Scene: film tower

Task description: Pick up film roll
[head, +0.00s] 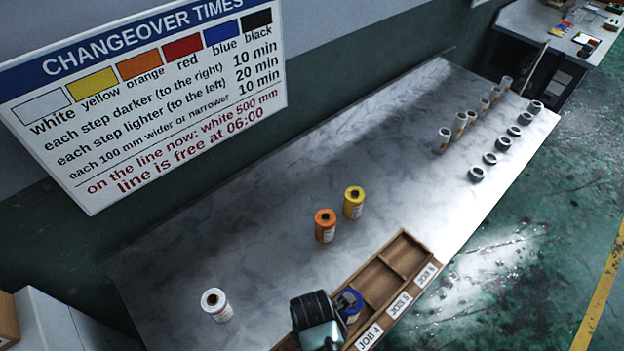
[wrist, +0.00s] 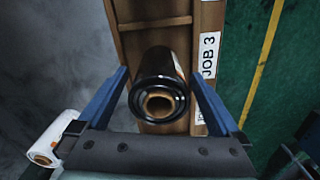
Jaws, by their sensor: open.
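In the wrist view a black film roll (wrist: 158,72) with a brown core faces the camera, in front of the wooden tray. My gripper (wrist: 158,73) is open, its two blue fingers on either side of the roll with no clear contact. In the head view my gripper (head: 348,303) is over the near part of the tray; the black roll is not clearly distinguishable there. A white roll (head: 216,305), an orange roll (head: 325,226) and a yellow roll (head: 353,203) stand on the table. The white roll also shows in the wrist view (wrist: 50,137).
The wooden tray (head: 428,246) runs along the table's front edge with job labels; its far compartments look empty. Several pale rolls (head: 461,122) and dark rings (head: 489,158) stand at the table's far end. A changeover sign (head: 150,95) stands behind.

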